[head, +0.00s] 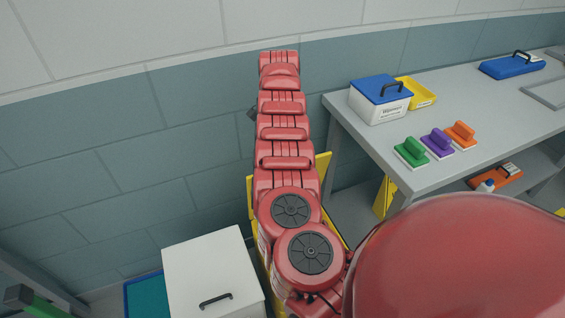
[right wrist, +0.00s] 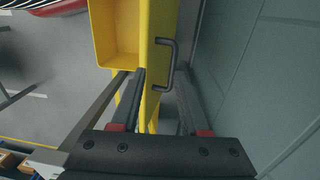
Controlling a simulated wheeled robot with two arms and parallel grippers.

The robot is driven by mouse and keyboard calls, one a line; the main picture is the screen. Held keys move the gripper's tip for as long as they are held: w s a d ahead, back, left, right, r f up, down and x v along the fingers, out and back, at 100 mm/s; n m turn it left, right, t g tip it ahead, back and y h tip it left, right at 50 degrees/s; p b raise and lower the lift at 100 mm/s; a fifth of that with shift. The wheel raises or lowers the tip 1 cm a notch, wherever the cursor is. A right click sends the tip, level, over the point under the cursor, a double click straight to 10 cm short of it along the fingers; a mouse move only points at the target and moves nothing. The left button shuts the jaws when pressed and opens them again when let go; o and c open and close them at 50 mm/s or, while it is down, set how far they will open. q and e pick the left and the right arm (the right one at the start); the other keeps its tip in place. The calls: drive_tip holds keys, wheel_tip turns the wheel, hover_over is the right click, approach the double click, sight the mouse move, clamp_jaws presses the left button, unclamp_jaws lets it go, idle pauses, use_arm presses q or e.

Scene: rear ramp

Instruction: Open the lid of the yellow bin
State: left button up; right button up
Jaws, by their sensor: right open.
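The yellow bin (right wrist: 117,38) shows its hollow inside in the right wrist view. Its yellow lid (right wrist: 158,28) stands up on edge beside the opening, with a black handle (right wrist: 173,62) on the side facing the wall. My right gripper (right wrist: 160,88) is open, its fingers spread on either side of the lid's edge; I cannot tell whether they touch it. In the head view my red arm covers most of the bin, and only yellow parts (head: 322,166) show beside it. My left gripper is not in view.
A white box (head: 208,270) with a black handle stands left of the bin. A grey table (head: 465,170) on the right bears a blue-lidded box (head: 381,98), a yellow tray (head: 417,93) and coloured hand tools (head: 437,142). The tiled wall (right wrist: 265,75) is close behind the lid.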

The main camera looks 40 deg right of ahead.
wheel_tip(320, 180, up, 10)
drive_tip(key=shift+w+f, duration=0.2)
drive_tip(key=shift+w, duration=0.2)
